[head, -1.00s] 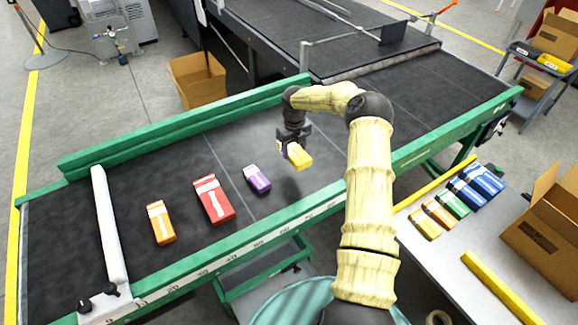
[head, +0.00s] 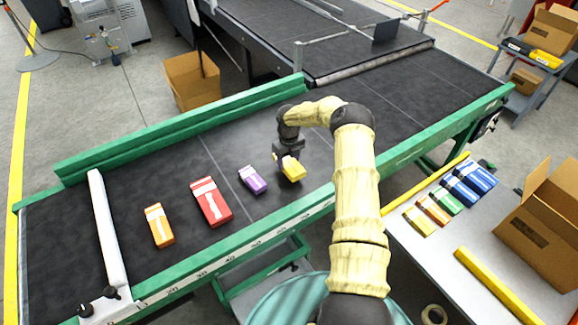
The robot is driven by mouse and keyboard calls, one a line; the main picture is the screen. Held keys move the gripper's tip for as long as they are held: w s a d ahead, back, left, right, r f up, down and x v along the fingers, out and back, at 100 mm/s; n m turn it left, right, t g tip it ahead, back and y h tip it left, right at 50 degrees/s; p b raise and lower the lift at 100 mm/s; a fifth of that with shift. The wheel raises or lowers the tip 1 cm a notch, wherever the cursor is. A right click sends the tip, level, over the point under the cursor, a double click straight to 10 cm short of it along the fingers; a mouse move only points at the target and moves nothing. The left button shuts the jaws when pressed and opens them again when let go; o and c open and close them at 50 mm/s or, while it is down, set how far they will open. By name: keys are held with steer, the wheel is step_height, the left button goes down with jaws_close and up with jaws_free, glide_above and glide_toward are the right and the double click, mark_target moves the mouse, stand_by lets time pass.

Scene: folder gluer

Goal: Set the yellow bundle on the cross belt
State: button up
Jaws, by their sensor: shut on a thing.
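The yellow bundle (head: 293,170) is in my gripper (head: 284,159), which is shut on it. In the head view it is low over the dark cross belt (head: 320,150), to the right of the purple bundle (head: 253,179). I cannot tell whether its underside touches the belt. The fingertips are partly hidden behind the bundle.
On the belt, an orange bundle (head: 159,225), a red bundle (head: 211,202) and the purple one lie in a row. A white bar (head: 107,228) crosses the left end. Green rails (head: 180,128) edge the belt. More bundles (head: 453,195) lie on the grey side table (head: 420,268).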

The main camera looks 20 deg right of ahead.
mark_target(288, 162)
steer(key=shift+w+f+p, duration=0.1)
steer(key=shift+f+p, duration=0.6)
steer(key=shift+f, duration=1.2)
steer(key=o, duration=1)
steer(key=shift+f, duration=0.1)
steer(key=shift+o, duration=0.2)
step_height(288, 162, up, 12)
steer(key=b, duration=0.3)
steer(key=shift+r, duration=0.2)
